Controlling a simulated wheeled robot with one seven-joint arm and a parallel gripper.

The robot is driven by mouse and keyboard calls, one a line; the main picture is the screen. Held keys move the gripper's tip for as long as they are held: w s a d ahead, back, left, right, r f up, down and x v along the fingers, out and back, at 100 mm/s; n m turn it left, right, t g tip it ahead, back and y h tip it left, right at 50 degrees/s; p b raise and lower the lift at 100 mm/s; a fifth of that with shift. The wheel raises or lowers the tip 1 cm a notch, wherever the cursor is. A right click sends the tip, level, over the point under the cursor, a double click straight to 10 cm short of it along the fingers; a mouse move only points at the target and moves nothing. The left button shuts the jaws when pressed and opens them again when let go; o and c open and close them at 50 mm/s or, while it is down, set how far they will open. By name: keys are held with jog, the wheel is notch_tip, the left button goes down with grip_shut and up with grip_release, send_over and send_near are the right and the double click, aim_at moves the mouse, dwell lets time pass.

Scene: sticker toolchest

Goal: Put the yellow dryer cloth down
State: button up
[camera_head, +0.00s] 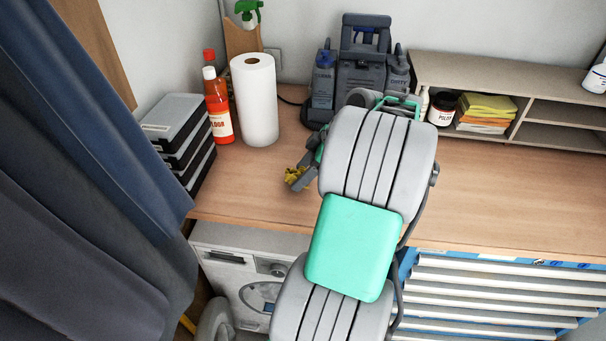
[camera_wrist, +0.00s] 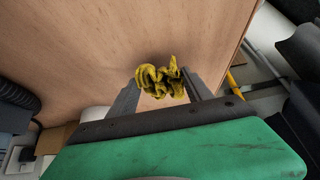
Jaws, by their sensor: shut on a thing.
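The yellow dryer cloth (camera_wrist: 160,80) is a crumpled bundle pinched between the two fingers of my gripper (camera_wrist: 166,92) in the wrist view. I cannot tell whether the cloth touches the worktop. My arm hides part of the worktop behind it.
A paper towel roll (camera_head: 256,102), a red bottle (camera_head: 217,108) and stacked dark cases (camera_head: 180,136) stand at the left. A grey bottle station (camera_head: 362,70) stands at the back. A shelf (camera_head: 516,128) holds folded cloths (camera_head: 487,108). The worktop's right part is clear.

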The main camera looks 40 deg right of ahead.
jog(key=shift+f, duration=0.8)
jog(key=o, duration=1.3)
jog(key=shift+r, duration=0.1)
jog(key=v, duration=0.7)
jog(key=shift+s+r, duration=0.3)
jog(key=shift+s, duration=0.05)
